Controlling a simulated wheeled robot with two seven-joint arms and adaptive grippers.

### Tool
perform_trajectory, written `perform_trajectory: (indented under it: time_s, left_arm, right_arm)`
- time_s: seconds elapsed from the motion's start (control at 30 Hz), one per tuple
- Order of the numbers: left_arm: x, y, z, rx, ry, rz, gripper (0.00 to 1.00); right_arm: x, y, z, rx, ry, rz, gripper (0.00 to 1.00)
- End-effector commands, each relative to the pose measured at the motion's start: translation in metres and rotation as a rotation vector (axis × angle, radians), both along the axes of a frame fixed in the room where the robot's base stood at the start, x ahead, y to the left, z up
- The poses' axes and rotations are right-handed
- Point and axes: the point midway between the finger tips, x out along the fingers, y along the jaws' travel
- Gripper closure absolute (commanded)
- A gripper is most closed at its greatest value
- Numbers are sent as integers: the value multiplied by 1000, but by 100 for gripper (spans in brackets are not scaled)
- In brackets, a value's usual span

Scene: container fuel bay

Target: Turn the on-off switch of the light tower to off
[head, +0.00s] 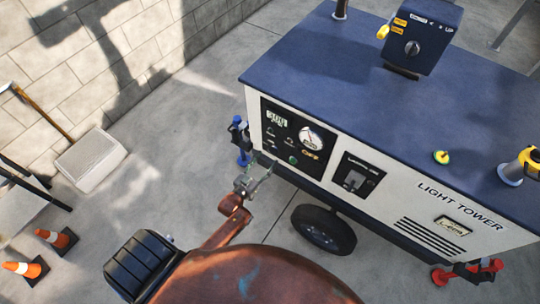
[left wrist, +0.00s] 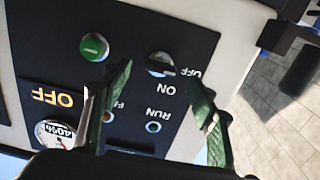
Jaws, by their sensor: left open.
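The light tower (head: 420,190) is a white cabinet with a blue top. Its black control panel (head: 303,170) is at the left end of the long side. In the left wrist view, where labels appear upside down, the dark on-off switch (left wrist: 160,65) sits beside a green button (left wrist: 94,47). Its OFF and ON labels are to its right and below; its exact setting is hard to tell. My left gripper (head: 262,178) is open and empty in front of the panel. In the wrist view its fingertips (left wrist: 158,74) lie either side of the switch, apparently apart from it. My right gripper is not in view.
An orange OFF sign (left wrist: 52,96) and a round gauge (head: 310,138) share the panel. A blue jack (head: 241,141) stands at the cabinet's left corner, close to my gripper. A wheel (head: 323,230) is below. Cones (head: 57,240) stand at left; the floor between is clear.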

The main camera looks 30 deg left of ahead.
Motion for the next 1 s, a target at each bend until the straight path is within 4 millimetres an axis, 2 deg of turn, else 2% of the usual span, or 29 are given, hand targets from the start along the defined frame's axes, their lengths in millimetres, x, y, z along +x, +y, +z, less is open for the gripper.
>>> perform_trajectory:
  time_s: [0.03,0.2,0.4,0.57,1.0]
  left_arm:
    - [-14,1,-1,-1,2,1,46]
    - [-47,1,-1,-1,2,1,46]
    - [-72,2,0,-1,0,0,46]
    - [-79,2,1,0,-1,0,46]
    - [-79,2,0,-1,0,0,46]
  right_arm:
    - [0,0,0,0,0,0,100]
    - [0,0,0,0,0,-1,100]
    - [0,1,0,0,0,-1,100]
    - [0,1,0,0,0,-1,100]
    - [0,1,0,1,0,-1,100]
